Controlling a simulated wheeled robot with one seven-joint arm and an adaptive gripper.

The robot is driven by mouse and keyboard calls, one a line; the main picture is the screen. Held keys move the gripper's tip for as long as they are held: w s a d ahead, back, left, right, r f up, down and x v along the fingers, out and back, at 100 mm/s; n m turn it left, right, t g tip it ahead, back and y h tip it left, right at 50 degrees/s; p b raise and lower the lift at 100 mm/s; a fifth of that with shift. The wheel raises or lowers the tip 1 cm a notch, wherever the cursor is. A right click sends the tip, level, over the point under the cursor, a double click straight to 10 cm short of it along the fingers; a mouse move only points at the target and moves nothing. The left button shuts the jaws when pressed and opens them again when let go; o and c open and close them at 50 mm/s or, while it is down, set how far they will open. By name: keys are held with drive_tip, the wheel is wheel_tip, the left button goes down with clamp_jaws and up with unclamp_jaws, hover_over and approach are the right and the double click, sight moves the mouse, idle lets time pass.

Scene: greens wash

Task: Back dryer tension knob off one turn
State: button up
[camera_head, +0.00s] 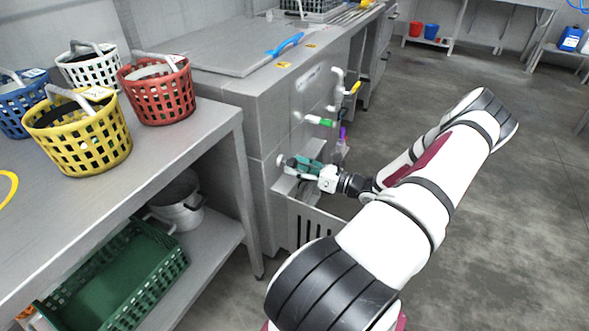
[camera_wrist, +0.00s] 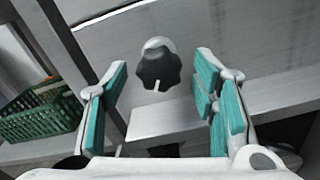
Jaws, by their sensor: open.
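A black lobed knob (camera_wrist: 158,68) with a white mark pointing down sits on a pale round collar on the grey machine front (camera_wrist: 110,50) in the wrist view. My gripper (camera_wrist: 162,88) is open, its teal-padded fingers left and right of the knob. The knob appears between and slightly beyond the fingertips, with clear gaps on both sides; I see no contact. In the head view my gripper (camera_head: 298,167) is close to the side of the grey machine (camera_head: 262,125), and it largely hides the knob there.
A green-handled lever (camera_head: 320,121) and a yellow-tipped pipe (camera_head: 352,88) stick out above my gripper. A purple-topped bottle (camera_head: 341,148) stands behind it. A slotted metal bin (camera_head: 315,222) is below. Left, a table holds red (camera_head: 158,95), yellow (camera_head: 78,135), white and blue baskets. Floor at right is clear.

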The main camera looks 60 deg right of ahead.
drive_tip(key=shift+w, duration=0.5)
drive_tip(key=c, duration=1.2)
drive_tip(key=shift+o, duration=0.2)
drive_tip(key=shift+n, duration=0.4)
